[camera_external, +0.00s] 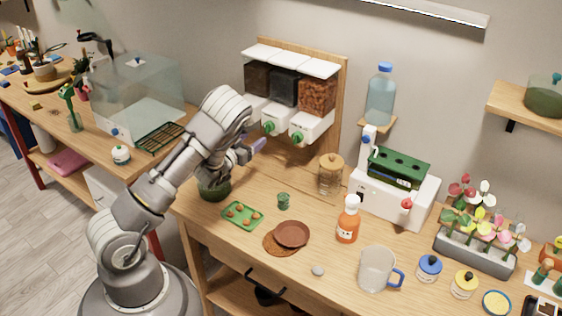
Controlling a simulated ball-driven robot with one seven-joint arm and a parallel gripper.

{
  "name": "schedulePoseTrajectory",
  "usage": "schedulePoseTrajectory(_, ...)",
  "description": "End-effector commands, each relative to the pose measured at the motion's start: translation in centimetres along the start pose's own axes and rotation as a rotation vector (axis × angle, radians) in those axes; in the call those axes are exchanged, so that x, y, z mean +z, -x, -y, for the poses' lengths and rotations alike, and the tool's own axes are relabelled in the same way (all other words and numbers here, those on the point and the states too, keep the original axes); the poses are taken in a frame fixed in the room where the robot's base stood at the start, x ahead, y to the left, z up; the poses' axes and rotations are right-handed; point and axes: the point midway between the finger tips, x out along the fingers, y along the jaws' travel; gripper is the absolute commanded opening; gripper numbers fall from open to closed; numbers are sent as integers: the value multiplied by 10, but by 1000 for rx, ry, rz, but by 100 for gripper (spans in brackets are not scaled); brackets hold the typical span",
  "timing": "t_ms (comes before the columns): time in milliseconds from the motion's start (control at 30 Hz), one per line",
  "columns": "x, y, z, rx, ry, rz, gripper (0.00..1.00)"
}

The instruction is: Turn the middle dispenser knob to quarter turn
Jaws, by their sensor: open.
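The dispenser (291,68) hangs on a wooden back board and has three clear bins with white lids. The left and middle bins hold dark contents, and the right bin holds orange-brown pieces. The middle knob (268,128) is green and sits on the white front under the middle bin. The right knob (297,138) is also green. My arm hides the left knob. My gripper (258,147) is just below and left of the middle knob in the picture, seemingly apart from it. It is open, with its fingers partly hidden by the wrist.
A dark green pot (214,190) stands below my wrist. A green tray (242,215), a small green cup (283,201) and brown saucers (291,234) lie on the bench. A glass jar (330,176) stands right of the dispenser. A glass tank (137,90) is at left.

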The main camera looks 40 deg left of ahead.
Motion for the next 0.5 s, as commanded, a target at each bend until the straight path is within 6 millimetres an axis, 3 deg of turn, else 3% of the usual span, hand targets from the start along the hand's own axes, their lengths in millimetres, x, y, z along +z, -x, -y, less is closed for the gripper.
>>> schedulePoseTrajectory(133, 3, -11, -1, 12, -6, -7, 67)
schedulePoseTrajectory(500, 3, -69, -2, 10, -5, -6, 67)
